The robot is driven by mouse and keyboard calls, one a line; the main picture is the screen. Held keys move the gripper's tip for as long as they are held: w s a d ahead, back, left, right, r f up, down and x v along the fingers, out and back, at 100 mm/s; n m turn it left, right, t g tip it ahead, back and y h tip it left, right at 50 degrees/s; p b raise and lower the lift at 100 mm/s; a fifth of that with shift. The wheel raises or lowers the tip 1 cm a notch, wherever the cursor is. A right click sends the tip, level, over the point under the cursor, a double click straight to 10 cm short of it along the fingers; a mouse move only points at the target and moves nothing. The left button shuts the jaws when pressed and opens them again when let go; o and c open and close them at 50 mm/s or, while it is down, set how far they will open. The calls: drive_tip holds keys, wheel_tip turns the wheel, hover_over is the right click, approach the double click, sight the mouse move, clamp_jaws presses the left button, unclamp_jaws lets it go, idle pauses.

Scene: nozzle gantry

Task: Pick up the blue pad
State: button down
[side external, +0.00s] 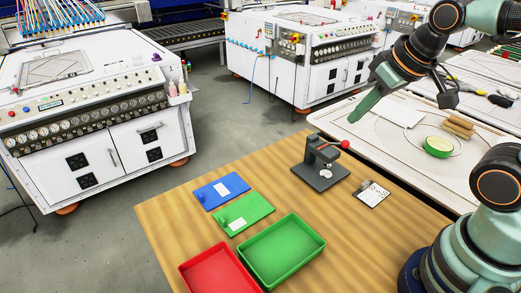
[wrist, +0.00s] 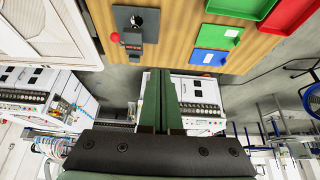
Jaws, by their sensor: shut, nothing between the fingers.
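The blue pad (side external: 221,191) lies flat on the wooden table near its far left edge, with a white label on it. It also shows in the wrist view (wrist: 200,57), at the table edge right of centre. My gripper (side external: 354,120) is shut and empty, raised in the air at the right, well apart from the blue pad. In the wrist view its fingers (wrist: 161,72) are together and point toward the table edge, left of the blue pad.
A green pad (side external: 243,213) lies just in front of the blue pad. A green tray (side external: 318,244) and a red tray (side external: 187,270) stand nearer the front. A black press (side external: 318,180) with a red-knobbed lever and a white card (side external: 372,195) are to the right. Bare wood lies between.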

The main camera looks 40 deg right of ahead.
drive_tip(key=c, duration=0.6)
unclamp_jaws()
drive_tip(key=shift+o, duration=0.2)
